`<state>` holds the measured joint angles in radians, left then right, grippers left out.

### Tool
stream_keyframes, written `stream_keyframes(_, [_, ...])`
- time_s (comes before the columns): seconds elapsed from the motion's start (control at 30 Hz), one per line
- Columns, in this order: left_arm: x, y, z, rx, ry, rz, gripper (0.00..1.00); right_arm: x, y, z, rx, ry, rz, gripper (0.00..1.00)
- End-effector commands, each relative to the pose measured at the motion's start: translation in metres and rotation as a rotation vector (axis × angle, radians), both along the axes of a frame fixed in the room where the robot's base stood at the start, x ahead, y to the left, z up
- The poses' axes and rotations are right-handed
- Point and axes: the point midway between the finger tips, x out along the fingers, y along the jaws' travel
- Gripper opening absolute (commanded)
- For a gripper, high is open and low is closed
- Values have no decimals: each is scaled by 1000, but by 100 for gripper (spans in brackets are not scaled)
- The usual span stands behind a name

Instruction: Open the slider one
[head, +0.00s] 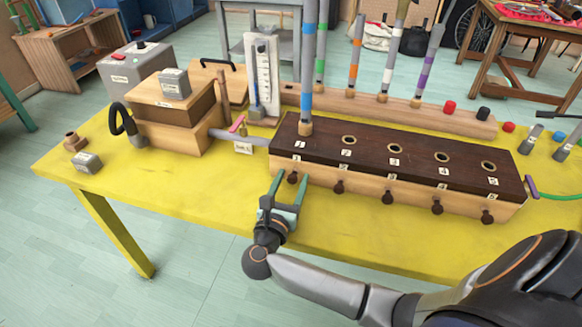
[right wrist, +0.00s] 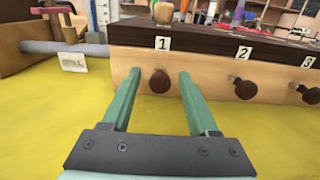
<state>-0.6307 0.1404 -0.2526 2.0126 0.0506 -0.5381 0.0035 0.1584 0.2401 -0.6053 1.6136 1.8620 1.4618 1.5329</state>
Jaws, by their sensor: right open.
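The slider one knob (head: 292,178) is a dark round knob on the front face of a long wooden box (head: 400,188) with a dark top, below the label 1. It also shows in the right wrist view (right wrist: 159,80), between my fingertips. My right gripper (head: 288,183) is open, its green fingers on either side of the knob; in the right wrist view (right wrist: 156,82) gaps show on both sides, and I cannot tell any contact. A tall pipe with blue bands (head: 308,70) stands in the hole by label 1. My left gripper is not in view.
More slider knobs (head: 338,187) line the box front to the right, and several holes (head: 348,140) dot its top. A grey tube (head: 238,139) joins the box to a wooden bellows box (head: 175,115) at left. The yellow table (head: 200,185) is clear in front.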

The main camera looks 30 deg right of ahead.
Motion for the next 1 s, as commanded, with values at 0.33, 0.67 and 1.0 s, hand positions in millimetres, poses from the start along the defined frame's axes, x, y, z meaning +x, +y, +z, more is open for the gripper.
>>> stream_keyframes(0.33, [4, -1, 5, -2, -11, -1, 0, -1, -3, 0, 0, 0, 0, 60])
stream_keyframes(0.67, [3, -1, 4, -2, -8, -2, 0, -1, -3, 0, 0, 0, 0, 36])
stream_keyframes(1.0, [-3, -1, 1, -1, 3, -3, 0, -1, -3, 0, 0, 0, -1, 0])
